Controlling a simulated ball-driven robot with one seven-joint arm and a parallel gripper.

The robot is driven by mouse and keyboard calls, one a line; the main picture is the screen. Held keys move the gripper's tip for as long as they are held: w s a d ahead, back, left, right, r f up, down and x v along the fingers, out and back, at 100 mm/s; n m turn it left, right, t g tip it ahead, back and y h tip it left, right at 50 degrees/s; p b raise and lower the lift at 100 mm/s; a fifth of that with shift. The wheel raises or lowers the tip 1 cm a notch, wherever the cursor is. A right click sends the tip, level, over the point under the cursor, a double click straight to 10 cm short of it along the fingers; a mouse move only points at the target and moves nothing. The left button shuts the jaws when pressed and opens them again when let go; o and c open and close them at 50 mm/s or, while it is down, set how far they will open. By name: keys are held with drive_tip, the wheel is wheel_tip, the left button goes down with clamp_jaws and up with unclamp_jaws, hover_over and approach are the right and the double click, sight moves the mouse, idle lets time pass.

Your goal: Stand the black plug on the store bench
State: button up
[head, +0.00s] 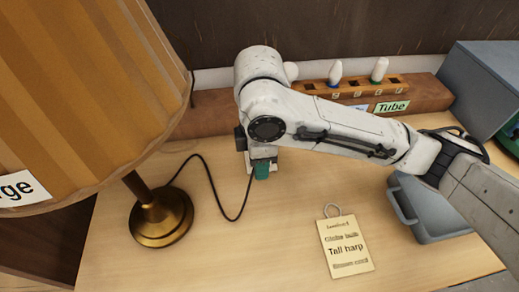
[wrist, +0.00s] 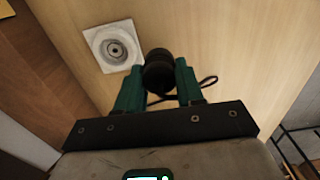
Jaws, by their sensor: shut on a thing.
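My gripper (head: 261,170) is low over the wooden bench top (head: 285,262), right of the lamp. In the wrist view the black plug (wrist: 158,73) sits between the green fingertips (wrist: 159,84), and the gripper is shut on it. The plug's round end faces away from the wrist. In the head view the fingers and wrist hide the plug. A black cord (head: 212,185) runs from the lamp base to the gripper; part of it loops beside the right finger (wrist: 208,82). I cannot tell whether the plug touches the surface below it.
A white square socket plate (wrist: 112,48) lies beside the plug. The lamp's brass base (head: 161,218) and large shade (head: 80,95) stand left. A "Tall harp" tag (head: 346,258) lies in front. Behind is a wooden rack (head: 430,94) with white bulbs; a grey tray (head: 432,222) is right.

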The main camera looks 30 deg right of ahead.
drive_tip(key=shift+s+a+p, duration=0.35)
drive_tip(key=shift+s+a, duration=0.3)
drive_tip(key=shift+s, duration=0.75)
drive_tip(key=shift+s+a+p, duration=0.4)
drive_tip(key=shift+s+a, duration=0.3)
drive_tip(key=shift+s, duration=0.7)
drive_tip(key=shift+s+a+p, duration=0.35)
drive_tip(key=shift+s+a, duration=0.3)
drive_tip(key=shift+s, duration=0.75)
drive_tip(key=shift+f, duration=0.15)
drive_tip(key=shift+f+b, duration=1.9)
drive_tip(key=shift+f, duration=0.3)
drive_tip(key=shift+f+b, duration=0.35)
drive_tip(key=shift+f, duration=0.05)
drive_tip(key=o, duration=1.1)
wheel_tip(320, 180, up, 11)
drive_tip(key=p, duration=0.2)
drive_tip(key=shift+f+p, duration=0.1)
drive_tip(key=shift+p, duration=0.2)
